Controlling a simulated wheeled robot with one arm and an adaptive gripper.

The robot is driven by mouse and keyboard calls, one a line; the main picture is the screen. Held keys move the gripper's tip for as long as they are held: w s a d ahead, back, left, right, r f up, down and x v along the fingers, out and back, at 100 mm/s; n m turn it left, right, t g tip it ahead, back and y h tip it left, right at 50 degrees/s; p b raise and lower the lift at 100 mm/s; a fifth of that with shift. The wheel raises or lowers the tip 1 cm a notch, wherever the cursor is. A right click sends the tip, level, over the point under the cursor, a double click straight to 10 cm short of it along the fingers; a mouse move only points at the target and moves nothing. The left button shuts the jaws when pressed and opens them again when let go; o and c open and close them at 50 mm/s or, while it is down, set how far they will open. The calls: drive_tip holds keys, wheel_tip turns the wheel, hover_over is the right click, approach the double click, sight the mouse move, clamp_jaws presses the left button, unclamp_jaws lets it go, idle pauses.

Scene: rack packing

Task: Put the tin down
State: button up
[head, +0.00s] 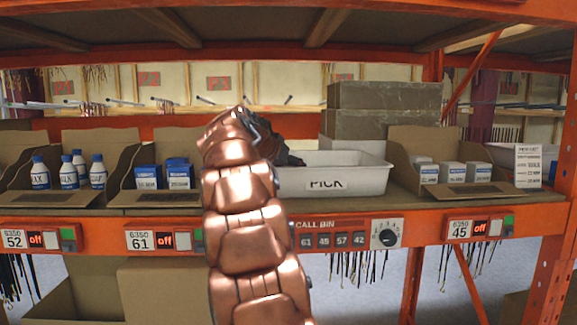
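My copper-coloured arm reaches up to the shelf, and the dark end of my gripper (290,158) is at the left end of the white PICK bin (340,182). The arm and wrist hide most of the gripper, so I cannot tell whether its fingers are open or shut. I cannot make out a tin in or near the gripper. The inside of the bin is mostly hidden behind its front wall.
Cardboard bins hold white bottles with blue caps (98,172), blue-and-white boxes (179,175) and white boxes (452,173). Large brown cartons (385,108) stand behind the PICK bin. An orange beam (350,228) with labels and a dial (387,234) runs along the front.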

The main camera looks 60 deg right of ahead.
drive_tip(key=shift+f+b, duration=0.2)
drive_tip(key=shift+b, duration=0.1)
drive_tip(key=o, duration=1.1)
drive_tip(key=shift+c, duration=0.2)
drive_tip(key=shift+r, duration=0.15)
drive_tip(key=shift+r+p, duration=0.15)
drive_tip(key=shift+p, duration=0.2)
drive_tip(key=shift+a+b, duration=0.35)
drive_tip(key=shift+a, duration=0.05)
drive_tip(key=b+v, duration=0.2)
drive_tip(key=v, duration=0.9)
drive_tip(key=shift+r+b, duration=0.15)
drive_tip(key=shift+b, duration=0.25)
drive_tip(key=shift+a, duration=0.1)
